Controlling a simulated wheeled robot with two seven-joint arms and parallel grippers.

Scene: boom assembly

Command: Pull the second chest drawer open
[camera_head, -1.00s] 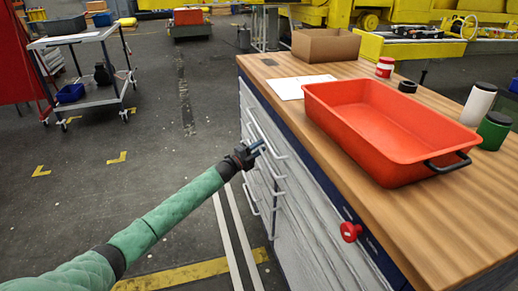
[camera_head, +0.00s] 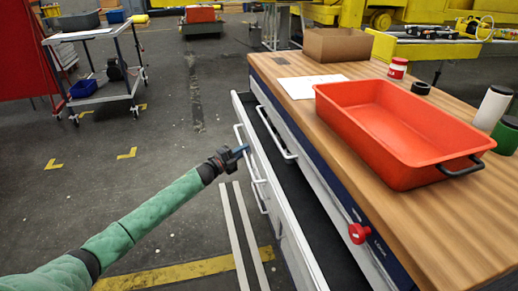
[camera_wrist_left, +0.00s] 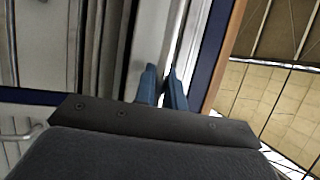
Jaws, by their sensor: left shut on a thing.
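The chest (camera_head: 345,205) has a wooden top, and a drawer below its top drawer stands pulled out. The drawer's pale front (camera_head: 290,225) is well clear of the chest body, and its dark, empty-looking inside (camera_head: 300,195) shows. My left gripper (camera_head: 242,151) is at the white bar handle (camera_head: 245,165) on that front and is shut on it. In the left wrist view, the blue fingertips (camera_wrist_left: 163,85) are close together by a pale bar; their exact contact is hard to see. The top drawer's handle (camera_head: 275,135) sits on the closed face above. My right gripper is out of view.
On the chest top are a red tray (camera_head: 395,130), a cardboard box (camera_head: 337,45), paper (camera_head: 310,85) and several small containers. A red knob (camera_head: 359,233) sticks out of the chest's side. The floor left of the drawer is clear; a cart (camera_head: 105,85) stands farther back.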

